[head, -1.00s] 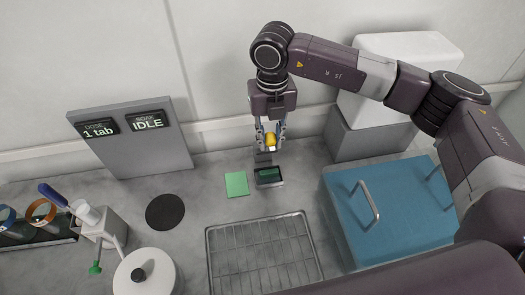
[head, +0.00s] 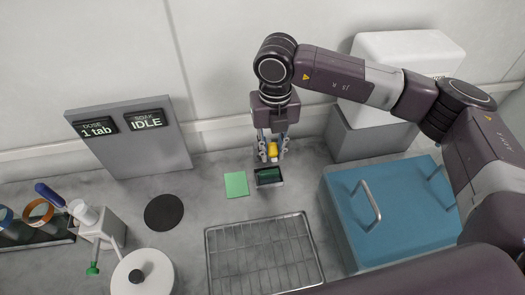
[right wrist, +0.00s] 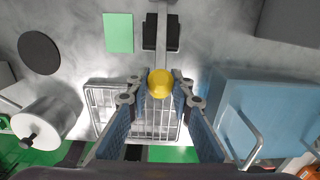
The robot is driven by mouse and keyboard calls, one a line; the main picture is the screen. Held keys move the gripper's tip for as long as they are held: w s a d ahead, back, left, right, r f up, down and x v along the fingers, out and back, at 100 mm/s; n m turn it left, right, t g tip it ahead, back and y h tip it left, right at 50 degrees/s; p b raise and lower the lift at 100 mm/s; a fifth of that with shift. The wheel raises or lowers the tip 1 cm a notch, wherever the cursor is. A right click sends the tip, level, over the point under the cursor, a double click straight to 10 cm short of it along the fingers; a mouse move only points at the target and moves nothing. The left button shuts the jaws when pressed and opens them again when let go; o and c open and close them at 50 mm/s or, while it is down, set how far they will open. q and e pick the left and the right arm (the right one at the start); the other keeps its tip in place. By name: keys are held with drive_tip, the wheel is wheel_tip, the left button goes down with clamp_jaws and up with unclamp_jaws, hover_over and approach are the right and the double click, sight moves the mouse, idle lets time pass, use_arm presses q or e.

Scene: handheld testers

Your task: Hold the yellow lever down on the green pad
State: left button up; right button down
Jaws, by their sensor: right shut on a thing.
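My right gripper (head: 273,149) is shut on the yellow end of the lever (head: 272,152). In the right wrist view the yellow end (right wrist: 160,83) sits between the fingertips (right wrist: 160,80), and a grey bar runs from it over a small dark block (right wrist: 149,40). In the head view this block is a black-framed unit with a dark green face (head: 268,175), just below the gripper. A flat light green square (head: 236,184) lies on the counter left of it, also in the right wrist view (right wrist: 118,33). The lever's contact underneath is hidden. My left gripper is not in view.
A wire rack (head: 262,252) lies in front, and a blue box with a handle (head: 385,205) stands to the right. A black disc (head: 164,212) and a white lidded pot (head: 148,274) are left. A grey panel (head: 131,140) reads "1 tab" and "IDLE".

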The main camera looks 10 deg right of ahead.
sight(275, 161)
drive_tip(key=shift+s+f, duration=0.1)
drive_tip(key=shift+s, duration=0.1)
drive_tip(key=shift+s+f+b, duration=0.7)
drive_tip(key=shift+s+f, duration=0.15)
drive_tip(key=shift+s, duration=0.2)
drive_tip(key=shift+f, duration=0.1)
drive_tip(key=shift+s+f+b, duration=0.85)
drive_tip(key=shift+f+b, duration=0.05)
drive_tip(key=shift+f, duration=0.05)
drive_tip(key=shift+s+f+b, duration=0.35)
drive_tip(key=shift+f+b, duration=0.2)
drive_tip(key=shift+f, duration=0.05)
drive_tip(key=shift+s+f+b, duration=0.35)
drive_tip(key=shift+f+b, duration=0.15)
drive_tip(key=shift+f, duration=0.1)
